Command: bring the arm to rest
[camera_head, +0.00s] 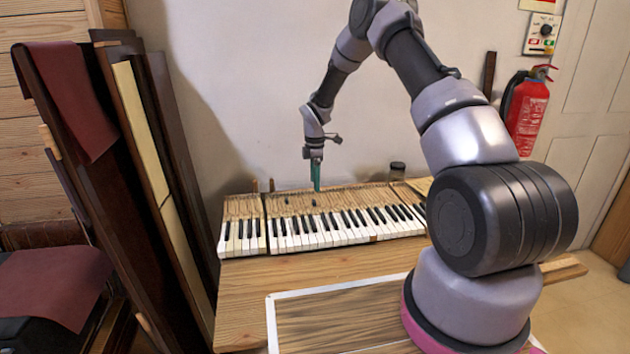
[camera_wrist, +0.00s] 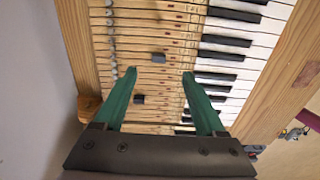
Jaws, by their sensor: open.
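My gripper (camera_head: 316,182) hangs from my arm with its green fingers pointing down, over the back part of the piano keyboard (camera_head: 330,231). In the wrist view my gripper (camera_wrist: 160,74) has its two green fingers spread apart with nothing held between them. Below and between them lie the bare wooden key backs (camera_wrist: 140,55) and two small dark blocks, one nearer (camera_wrist: 138,99) and one farther (camera_wrist: 158,57). Whether the fingertips touch the keyboard cannot be told.
The keyboard lies on a wooden table (camera_head: 245,290). A small dark-lidded jar (camera_head: 397,171) stands behind the keys. Dark wooden panels (camera_head: 150,190) lean at the left. A fire extinguisher (camera_head: 527,112) hangs on the right wall. The air above the keys is mostly free.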

